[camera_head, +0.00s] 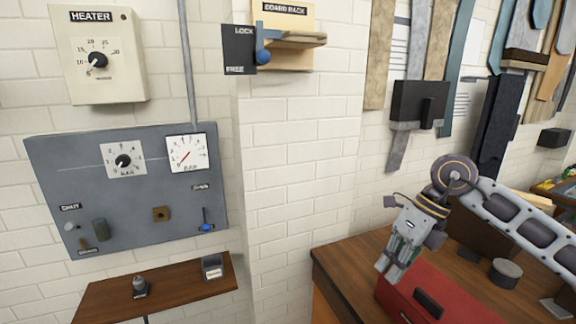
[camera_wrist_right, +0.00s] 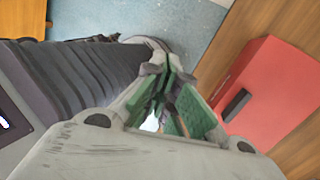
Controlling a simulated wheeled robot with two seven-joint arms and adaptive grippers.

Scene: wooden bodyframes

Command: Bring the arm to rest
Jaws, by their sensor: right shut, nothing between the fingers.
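My right gripper (camera_head: 390,267) hangs pointing down on the right side of the head view, in front of the wooden workbench and close to the left end of the red box in the picture. Its fingers are shut with nothing between them. In the right wrist view its green-padded fingers (camera_wrist_right: 172,112) point over the blue floor, beside the red box (camera_wrist_right: 270,95); the gripper looks apart from the box. My right arm reaches in from the right edge of the head view. My left gripper is not in view.
The workbench (camera_head: 345,250) carries the red box (camera_head: 440,300) and a round grey tin (camera_head: 505,272). On the wall are a grey gauge panel (camera_head: 130,225), a heater box (camera_head: 98,85) and a board rack (camera_head: 285,55). A small wooden shelf (camera_head: 180,290) juts out lower left.

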